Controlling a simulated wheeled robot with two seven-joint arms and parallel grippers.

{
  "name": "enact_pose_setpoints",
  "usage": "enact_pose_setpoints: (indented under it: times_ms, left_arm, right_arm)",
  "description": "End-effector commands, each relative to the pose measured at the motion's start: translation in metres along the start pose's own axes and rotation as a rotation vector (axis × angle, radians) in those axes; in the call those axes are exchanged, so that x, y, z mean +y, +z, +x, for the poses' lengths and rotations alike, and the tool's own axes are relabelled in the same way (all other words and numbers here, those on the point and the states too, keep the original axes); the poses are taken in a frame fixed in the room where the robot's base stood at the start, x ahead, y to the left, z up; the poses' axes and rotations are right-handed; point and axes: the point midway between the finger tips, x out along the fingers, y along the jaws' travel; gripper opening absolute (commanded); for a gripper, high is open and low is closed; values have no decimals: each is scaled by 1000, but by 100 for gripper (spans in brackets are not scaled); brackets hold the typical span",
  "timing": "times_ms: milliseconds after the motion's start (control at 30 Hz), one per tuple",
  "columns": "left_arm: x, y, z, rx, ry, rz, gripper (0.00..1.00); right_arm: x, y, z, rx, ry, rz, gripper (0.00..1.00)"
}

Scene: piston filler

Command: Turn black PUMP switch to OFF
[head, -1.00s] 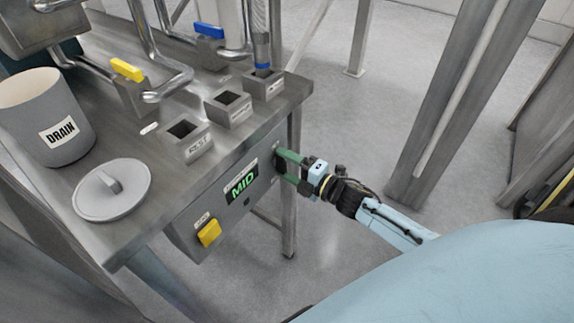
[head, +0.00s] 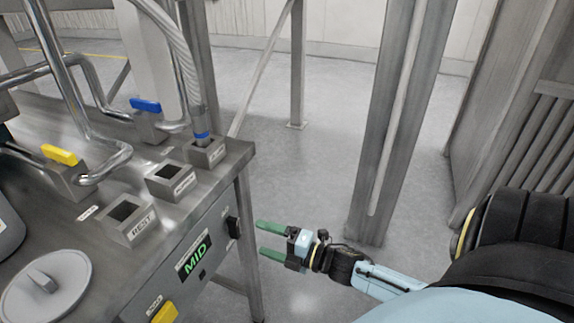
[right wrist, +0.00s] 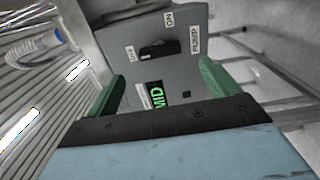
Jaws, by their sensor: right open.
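The black PUMP switch (head: 234,227) sits on the grey front panel, near its right end. The right wrist view shows the switch (right wrist: 160,49) face on, with an OFF label (right wrist: 130,54) at its left, an ON label (right wrist: 169,18) at its upper right and a PUMP label (right wrist: 195,40). Its handle lies nearly level across that view; which end is its pointer I cannot tell. My right gripper (head: 265,238) has its green fingers apart, empty, just right of the switch and clear of it. My left gripper is out of view.
A green MID display (head: 194,259) and a yellow switch (head: 164,313) are on the same panel. The steel bench top carries a REST socket (head: 129,221), a round lid (head: 45,287) and pipes with yellow and blue valve handles. Right of the bench is open floor, then a steel post (head: 385,130).

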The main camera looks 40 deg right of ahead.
Motion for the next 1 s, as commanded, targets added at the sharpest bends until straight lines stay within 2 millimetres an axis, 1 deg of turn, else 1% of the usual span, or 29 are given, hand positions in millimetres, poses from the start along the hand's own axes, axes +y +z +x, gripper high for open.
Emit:
enact_pose_setpoints:
  times_ms: [33,100,200,333,500,1000]
  left_arm:
    - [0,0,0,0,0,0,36]
    - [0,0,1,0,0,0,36]
    - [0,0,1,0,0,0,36]
    - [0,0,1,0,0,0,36]
    - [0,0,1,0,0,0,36]
    - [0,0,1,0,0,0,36]
  right_arm:
    - [-1,0,-12,0,-2,1,87]
    - [-1,0,-24,0,-2,1,87]
    - [-1,0,-38,0,-1,0,87]
    - [0,0,-50,1,0,0,87]
    - [1,0,-54,1,2,-1,87]
    - [0,0,-54,0,1,1,87]
